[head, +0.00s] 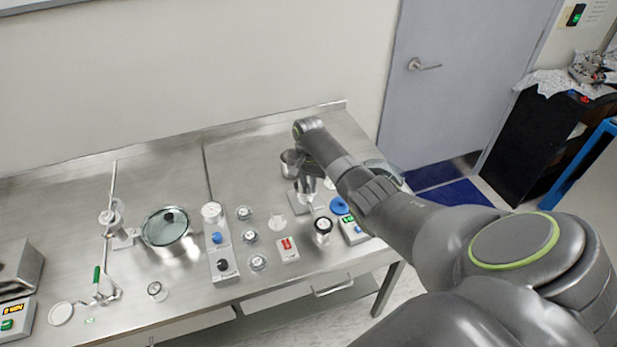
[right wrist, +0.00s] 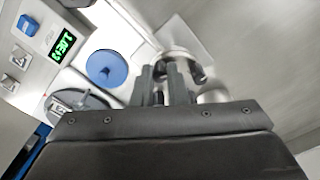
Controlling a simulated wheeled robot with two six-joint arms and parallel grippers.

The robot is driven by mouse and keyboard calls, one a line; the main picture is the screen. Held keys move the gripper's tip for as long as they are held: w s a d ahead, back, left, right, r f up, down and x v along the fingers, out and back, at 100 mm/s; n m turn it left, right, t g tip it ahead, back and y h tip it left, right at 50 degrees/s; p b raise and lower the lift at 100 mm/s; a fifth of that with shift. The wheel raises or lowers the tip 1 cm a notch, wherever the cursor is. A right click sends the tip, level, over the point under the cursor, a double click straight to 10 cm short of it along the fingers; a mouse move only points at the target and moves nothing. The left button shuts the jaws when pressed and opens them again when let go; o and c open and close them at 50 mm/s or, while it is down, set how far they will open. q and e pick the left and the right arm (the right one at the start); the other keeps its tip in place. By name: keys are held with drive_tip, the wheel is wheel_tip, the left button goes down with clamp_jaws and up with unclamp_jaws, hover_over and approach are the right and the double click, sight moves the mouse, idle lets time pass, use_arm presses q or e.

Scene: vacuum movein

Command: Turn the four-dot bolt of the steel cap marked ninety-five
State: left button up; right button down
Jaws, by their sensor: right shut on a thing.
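My right gripper (head: 308,188) points down over the right part of the steel bench. In the right wrist view its two dark fingers (right wrist: 165,84) are shut on a small part at a shiny steel fitting (right wrist: 178,56). The fitting stands on a square grey plate (head: 298,205). The fingers hide the part they grip, so I cannot see its dots. I cannot read a ninety-five mark on any cap. My left gripper is not in view.
A blue disc (head: 340,206), a round gauge (head: 323,227) and a meter with a green display (head: 350,230) stand close to the gripper. A steel pot (head: 290,163) is just behind it. Several small round caps (head: 250,237) and a red-faced box (head: 287,248) are to the left.

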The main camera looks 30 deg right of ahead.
drive_tip(key=shift+m, duration=0.5)
drive_tip(key=c, duration=1.4)
unclamp_jaws()
drive_tip(key=shift+c, duration=0.2)
drive_tip(key=shift+r, duration=0.6)
wheel_tip(320, 180, up, 12)
drive_tip(key=b, duration=0.2)
wheel_tip(320, 180, up, 4)
drive_tip(key=p, duration=0.2)
hover_over(308, 185)
drive_tip(key=shift+s+r, duration=0.15)
drive_tip(key=shift+r, duration=0.05)
